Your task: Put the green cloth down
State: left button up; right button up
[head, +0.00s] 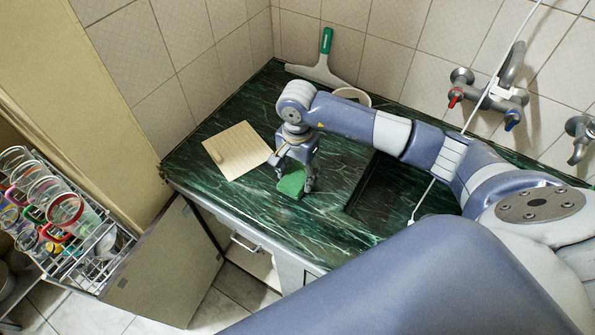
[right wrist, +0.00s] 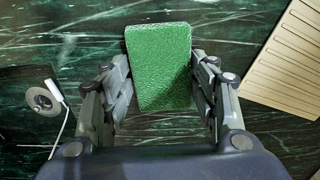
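The green cloth (head: 291,183) looks like a small thick block. It is low over the dark green marble counter (head: 232,205); I cannot tell if it rests on the surface. My right gripper (head: 294,179) reaches down over it, with one finger on each side. In the right wrist view the cloth (right wrist: 160,65) sits between the two fingers (right wrist: 161,82), which are close against its sides. My left gripper is not in view.
A ridged beige board (head: 237,150) lies left of the gripper. A sink basin (head: 395,195) is to the right. A green-handled squeegee (head: 322,65) and a white bowl (head: 352,95) stand at the back. Taps (head: 490,98) are on the wall. A rack of glasses (head: 65,215) is left.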

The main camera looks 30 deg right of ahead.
aim_at(297, 175)
jog(key=shift+o, duration=1.3)
jog(key=shift+r+p, duration=0.25)
jog(key=shift+p, duration=0.05)
jog(key=shift+w+r+b, duration=0.1)
jog(key=shift+r+b, duration=0.2)
jog(key=shift+r, duration=0.05)
notch_tip(297, 175, up, 11)
jog(key=b, duration=0.2)
jog(key=shift+r, duration=0.1)
